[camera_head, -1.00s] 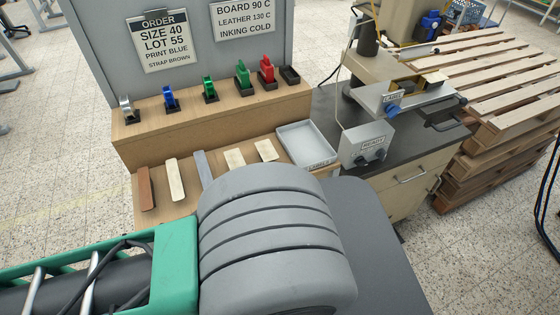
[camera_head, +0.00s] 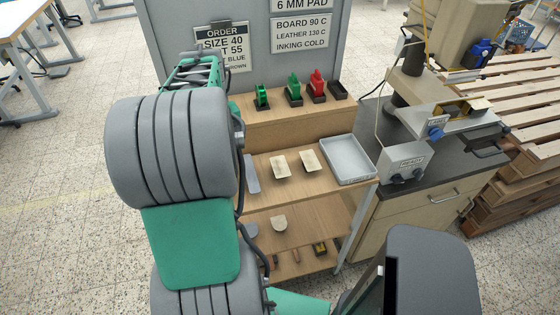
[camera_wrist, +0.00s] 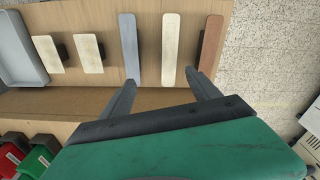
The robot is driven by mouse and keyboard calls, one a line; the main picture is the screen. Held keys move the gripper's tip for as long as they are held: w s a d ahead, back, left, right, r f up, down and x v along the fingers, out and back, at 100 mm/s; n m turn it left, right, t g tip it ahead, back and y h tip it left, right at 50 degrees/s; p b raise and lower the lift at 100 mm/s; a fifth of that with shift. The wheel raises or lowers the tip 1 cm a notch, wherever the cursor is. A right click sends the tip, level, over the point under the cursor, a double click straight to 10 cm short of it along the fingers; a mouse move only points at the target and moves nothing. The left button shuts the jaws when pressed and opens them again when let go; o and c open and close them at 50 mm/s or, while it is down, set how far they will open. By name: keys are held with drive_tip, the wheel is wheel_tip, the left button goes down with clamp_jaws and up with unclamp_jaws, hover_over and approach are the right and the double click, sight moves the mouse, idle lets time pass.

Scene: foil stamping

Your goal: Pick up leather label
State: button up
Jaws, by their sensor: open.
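Two short cream labels lie on the wooden shelf, a left one (camera_head: 281,165) and a right one (camera_head: 309,160) in the head view. In the wrist view they show left of my gripper, the outer one (camera_wrist: 46,52) and the inner one (camera_wrist: 90,52), each with a dark block beneath. I cannot tell which is leather. My gripper (camera_wrist: 163,88) is open and empty, its fingertips near the ends of a long cream strip (camera_wrist: 171,45), a grey strip (camera_wrist: 128,45) and a brown strip (camera_wrist: 210,50). In the head view my arm hides the gripper.
A grey tray (camera_head: 348,162) stands right of the labels. Green and red stamps (camera_head: 294,90) stand on the raised ledge behind. A stamping press (camera_head: 430,110) stands on the dark counter at right.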

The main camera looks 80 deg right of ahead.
sight(280, 166)
drive_tip(key=s+d+f+m, duration=0.1)
drive_tip(key=s+d, duration=0.3)
drive_tip(key=s, duration=0.3)
drive_tip(key=s+d+f+m, duration=0.1)
drive_tip(key=s+d+m, duration=0.1)
drive_tip(key=s+d, duration=0.3)
drive_tip(key=shift+y, duration=0.4)
drive_tip(key=f+p, duration=0.1)
drive_tip(key=f, duration=0.1)
drive_tip(key=s+a+f+p, duration=0.1)
drive_tip(key=f, duration=0.2)
drive_tip(key=s+f+p, duration=0.1)
drive_tip(key=f, duration=0.1)
drive_tip(key=shift+s+a+f, duration=0.1)
drive_tip(key=shift+a+f, duration=0.1)
drive_tip(key=shift+a, duration=0.05)
drive_tip(key=c, duration=1.4)
drive_tip(key=shift+r, duration=0.15)
